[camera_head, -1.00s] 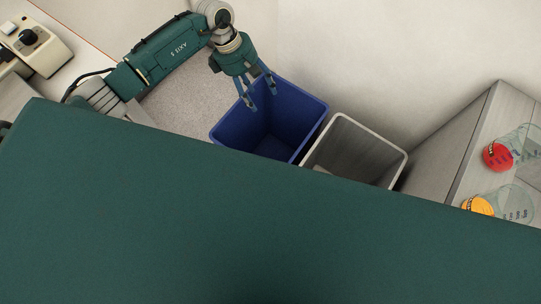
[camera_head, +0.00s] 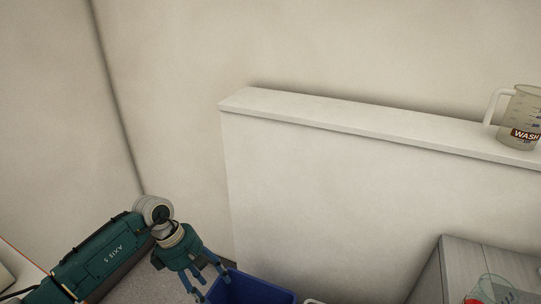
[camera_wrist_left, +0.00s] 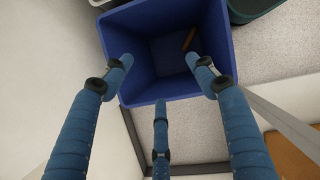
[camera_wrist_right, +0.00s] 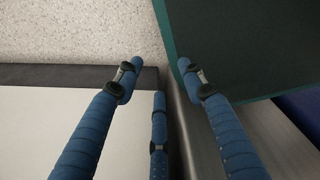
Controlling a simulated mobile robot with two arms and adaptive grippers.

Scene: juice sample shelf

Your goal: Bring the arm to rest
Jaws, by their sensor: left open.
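My left arm comes in at the lower left of the head view. Its gripper (camera_head: 212,284) points down by the blue bin (camera_head: 248,289). In the left wrist view my left gripper (camera_wrist_left: 160,75) has its blue fingers spread, with nothing between them, over the mouth of the blue bin (camera_wrist_left: 160,98). A small brown object (camera_wrist_left: 188,40) lies inside the bin. My right gripper (camera_wrist_right: 158,75) shows only in the right wrist view. Its fingers are apart and empty, pointing down towards the floor.
A white ledge (camera_head: 350,122) runs along the wall, with a jug labelled WASH (camera_head: 521,118) at its right end. A grey cabinet (camera_head: 460,262) stands at lower right. A clear container (camera_head: 495,288) is partly visible there. Speckled floor (camera_wrist_right: 80,30) shows below my right gripper.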

